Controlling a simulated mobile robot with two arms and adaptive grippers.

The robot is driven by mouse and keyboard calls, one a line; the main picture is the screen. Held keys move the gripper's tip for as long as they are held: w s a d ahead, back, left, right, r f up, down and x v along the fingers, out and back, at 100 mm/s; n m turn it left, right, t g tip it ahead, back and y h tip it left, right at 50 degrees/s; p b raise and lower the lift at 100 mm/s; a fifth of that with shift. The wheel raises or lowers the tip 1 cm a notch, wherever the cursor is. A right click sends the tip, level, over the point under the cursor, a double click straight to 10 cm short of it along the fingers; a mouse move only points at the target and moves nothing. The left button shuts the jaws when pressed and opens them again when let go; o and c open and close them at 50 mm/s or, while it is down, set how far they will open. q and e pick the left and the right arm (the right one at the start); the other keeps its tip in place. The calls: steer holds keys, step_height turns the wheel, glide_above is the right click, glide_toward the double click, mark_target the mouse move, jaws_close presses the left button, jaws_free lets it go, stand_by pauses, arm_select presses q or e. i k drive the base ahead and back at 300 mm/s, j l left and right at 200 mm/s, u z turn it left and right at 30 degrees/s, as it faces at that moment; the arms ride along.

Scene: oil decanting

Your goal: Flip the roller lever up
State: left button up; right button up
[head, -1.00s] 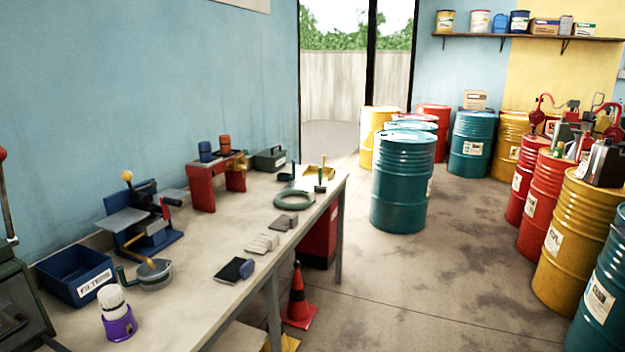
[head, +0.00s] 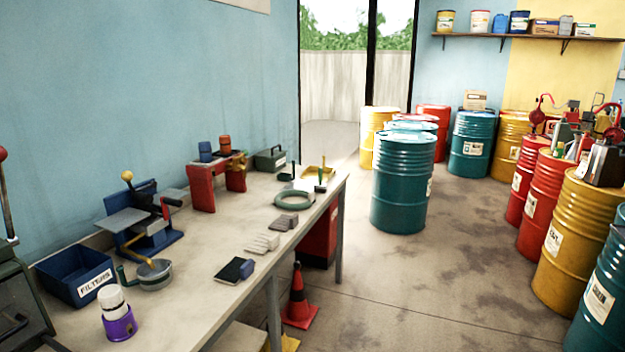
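A blue bench device (head: 150,240) stands on the workbench against the blue wall. It has a grey flat plate (head: 124,219), a black cylindrical part and a stick topped by a yellow ball (head: 127,176). A red and black handle (head: 166,205) stands on its right side. I cannot tell for sure which of these parts is the roller lever. Neither of my grippers is in view.
On the workbench (head: 205,300) are a blue filters bin (head: 75,277), a grey round pot (head: 154,275), a purple-based white item (head: 118,322), a red stand (head: 201,186) and a green ring (head: 294,199). An orange cone (head: 298,295) and several drums (head: 404,185) stand on the floor.

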mark_target(126, 174)
steer(key=i+l+u, duration=0.3)
steer(key=i, duration=0.35)
steer(key=i+l+u, duration=0.3)
steer(key=i+l, duration=0.15)
steer(key=i, duration=0.2)
